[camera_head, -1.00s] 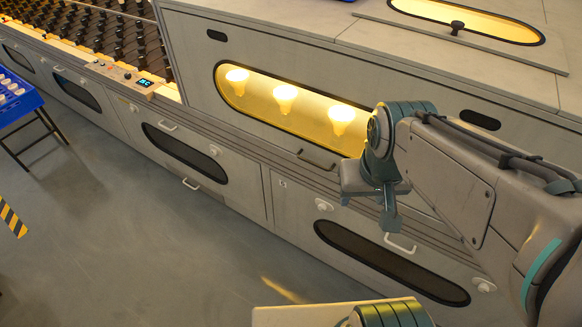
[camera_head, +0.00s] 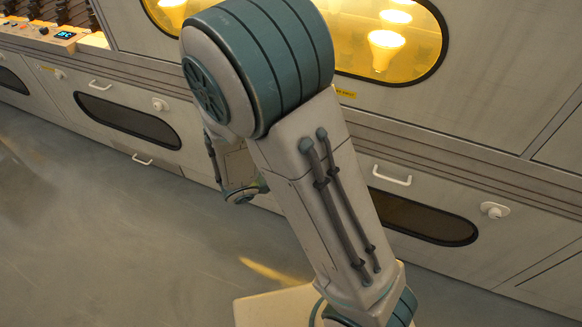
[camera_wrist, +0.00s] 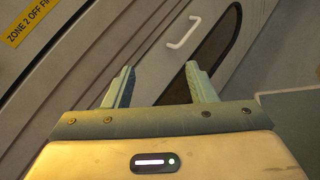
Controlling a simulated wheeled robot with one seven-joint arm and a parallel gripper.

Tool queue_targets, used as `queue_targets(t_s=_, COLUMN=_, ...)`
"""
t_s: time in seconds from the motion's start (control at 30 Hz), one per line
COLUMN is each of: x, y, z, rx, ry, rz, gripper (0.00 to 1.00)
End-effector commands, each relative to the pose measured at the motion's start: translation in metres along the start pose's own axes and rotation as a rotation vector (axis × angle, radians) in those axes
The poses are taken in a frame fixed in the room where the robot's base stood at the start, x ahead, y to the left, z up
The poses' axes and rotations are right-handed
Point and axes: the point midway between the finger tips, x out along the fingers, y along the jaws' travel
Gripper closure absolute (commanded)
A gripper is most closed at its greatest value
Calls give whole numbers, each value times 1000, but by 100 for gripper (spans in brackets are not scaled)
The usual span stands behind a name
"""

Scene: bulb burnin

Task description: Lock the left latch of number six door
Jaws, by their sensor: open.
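A lower door with a dark rounded window (camera_head: 425,218) and a white bar handle (camera_head: 392,174) is right of my arm in the head view. Its right latch (camera_head: 494,210) is a white knob. Its left end and left latch are hidden behind my arm. I cannot read a door number. In the wrist view, my gripper (camera_wrist: 161,82) is open and empty, its two fingers apart in front of a grey door panel. The white handle (camera_wrist: 184,32) and dark window (camera_wrist: 228,45) lie beyond the fingertips. No latch shows between the fingers.
Another lower door, with a dark window (camera_head: 127,120), handle (camera_head: 100,86) and latch (camera_head: 160,104), is at left. Lit bulbs (camera_head: 388,48) glow behind the upper window. A yellow label (camera_wrist: 25,22) reads "ZONE 2 OFF FI". The grey floor (camera_head: 90,230) is clear.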

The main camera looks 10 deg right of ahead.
Motion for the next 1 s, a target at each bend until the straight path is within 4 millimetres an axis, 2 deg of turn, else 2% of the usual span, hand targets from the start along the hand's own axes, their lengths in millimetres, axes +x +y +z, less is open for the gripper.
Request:
queue_targets(t_s=0.03, x=5, y=-2, z=-38, rx=-75, ry=-33, rz=87, gripper=49)
queue_targets(t_s=0.1, x=3, y=5, z=-69, rx=-168, ry=-76, rz=212, gripper=49)
queue_targets(t_s=0.3, x=-13, y=19, z=-147, rx=-376, ry=-165, rz=520, gripper=49)
queue_targets(t_s=0.4, x=-22, y=21, z=-173, rx=-439, ry=-189, rz=622, gripper=49)
queue_targets(t_s=0.5, x=-28, y=23, z=-187, rx=-474, ry=-204, rz=683, gripper=49)
queue_targets(t_s=0.67, x=-25, y=30, z=-192, rx=-488, ry=-209, rz=710, gripper=49)
queue_targets(t_s=1.0, x=25, y=72, z=-192, rx=-484, ry=-209, rz=705, gripper=49)
